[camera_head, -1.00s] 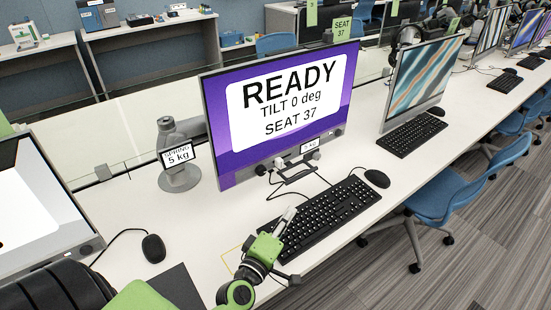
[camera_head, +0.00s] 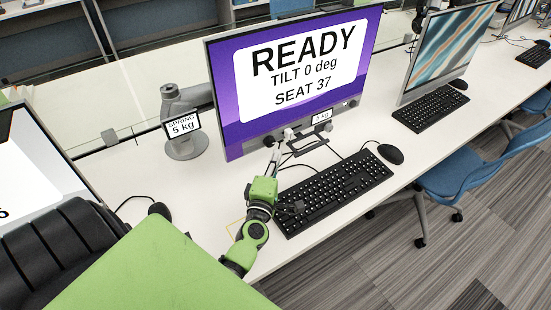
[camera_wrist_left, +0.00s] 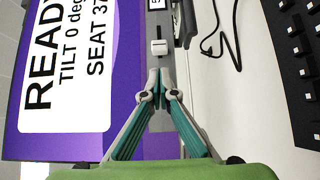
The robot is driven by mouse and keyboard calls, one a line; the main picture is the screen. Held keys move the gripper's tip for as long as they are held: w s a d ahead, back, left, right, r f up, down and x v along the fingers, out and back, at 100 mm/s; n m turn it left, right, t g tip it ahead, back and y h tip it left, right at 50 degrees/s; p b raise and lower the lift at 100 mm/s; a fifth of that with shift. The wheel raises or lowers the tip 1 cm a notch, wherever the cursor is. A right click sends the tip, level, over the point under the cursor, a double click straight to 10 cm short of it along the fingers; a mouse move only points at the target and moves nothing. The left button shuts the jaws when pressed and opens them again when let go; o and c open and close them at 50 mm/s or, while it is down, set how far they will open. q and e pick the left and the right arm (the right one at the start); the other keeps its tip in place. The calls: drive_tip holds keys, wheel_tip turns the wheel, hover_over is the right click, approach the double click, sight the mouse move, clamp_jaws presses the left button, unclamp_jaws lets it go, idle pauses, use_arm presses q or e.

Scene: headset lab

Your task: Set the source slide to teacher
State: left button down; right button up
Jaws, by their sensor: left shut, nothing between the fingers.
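The monitor (camera_head: 225,108) reads READY, TILT 0 deg, SEAT 37 on a purple screen. A white slide knob (camera_head: 289,133) sits on the grey strip along the monitor's lower edge; I take it to be the source slide. It also shows in the left wrist view (camera_wrist_left: 159,47), just ahead of my left gripper (camera_wrist_left: 160,76). No markings for its positions can be read. My left gripper is shut and empty, its tips close to the lower bezel, with a small gap to the knob in the wrist view. It also shows in the head view (camera_head: 277,150). My right gripper is not in view.
A black keyboard (camera_head: 335,192) and mouse (camera_head: 390,153) lie on the white desk below the monitor. A grey stand labelled SPRING 5 kg (camera_head: 183,140) stands to its left. A second monitor (camera_head: 445,48) and keyboard are at the right. Cables run beneath the screen.

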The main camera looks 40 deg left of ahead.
sight(298, 126)
use_arm(q)
drive_tip(key=x, duration=0.5)
drive_tip(key=shift+w+a, duration=0.1)
drive_tip(key=shift+w, duration=0.2)
drive_tip(key=shift+w+a, duration=0.2)
drive_tip(key=shift+w, duration=0.25)
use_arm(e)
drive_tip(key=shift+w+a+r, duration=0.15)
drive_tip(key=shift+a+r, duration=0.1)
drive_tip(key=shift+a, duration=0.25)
use_arm(q)
drive_tip(key=shift+w+d, duration=0.1)
drive_tip(key=shift+w, duration=0.1)
drive_tip(key=w, duration=0.1)
drive_tip(key=w+d, duration=0.1)
drive_tip(key=w, duration=0.2)
drive_tip(key=shift+w+d+r, duration=0.1)
drive_tip(key=shift+w+d, duration=0.05)
drive_tip(key=shift+d, duration=0.25)
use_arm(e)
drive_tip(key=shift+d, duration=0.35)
use_arm(q)
drive_tip(key=shift+d, duration=0.1)
